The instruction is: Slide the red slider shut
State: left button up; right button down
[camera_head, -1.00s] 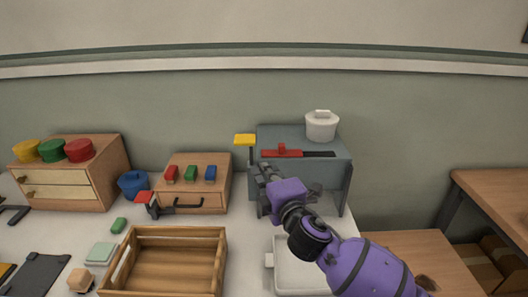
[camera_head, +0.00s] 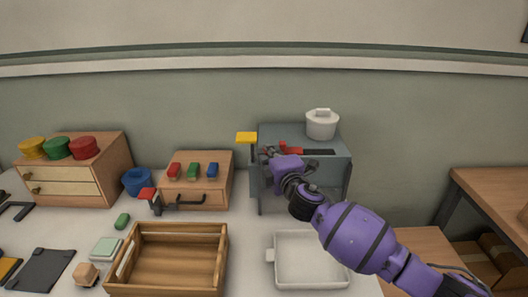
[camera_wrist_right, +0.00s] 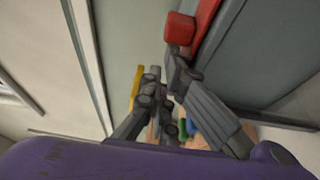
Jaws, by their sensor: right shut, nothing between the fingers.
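The red slider (camera_head: 292,149) sits in a dark slot (camera_head: 320,152) on the front of a grey-blue stand (camera_head: 335,175). The slider is toward the left part of the slot, and dark slot shows to its right. Its raised red knob (camera_wrist_right: 180,28) stands beside my fingers in the right wrist view. My right gripper (camera_head: 268,154) is shut and empty in front of the slider's left part, covering that end. In the wrist view one fingertip is close under the knob; I cannot tell whether they touch. My left gripper is not in view.
A white lidded pot (camera_head: 321,125) stands on the stand. A yellow-topped post (camera_head: 246,138) rises at its left. A wooden box with coloured blocks (camera_head: 217,197), a wooden crate (camera_head: 167,231) and a white tray (camera_head: 312,283) are nearby. White table shows between crate and tray.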

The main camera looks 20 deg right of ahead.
jog(key=s+d, duration=0.1)
jog(key=d, duration=0.2)
jog(key=s+d+p, duration=0.1)
jog(key=d, duration=0.3)
jog(key=s+d, duration=0.1)
jog(key=d, duration=0.3)
jog(key=shift+d, duration=0.1)
jog(key=shift+d+f, duration=0.1)
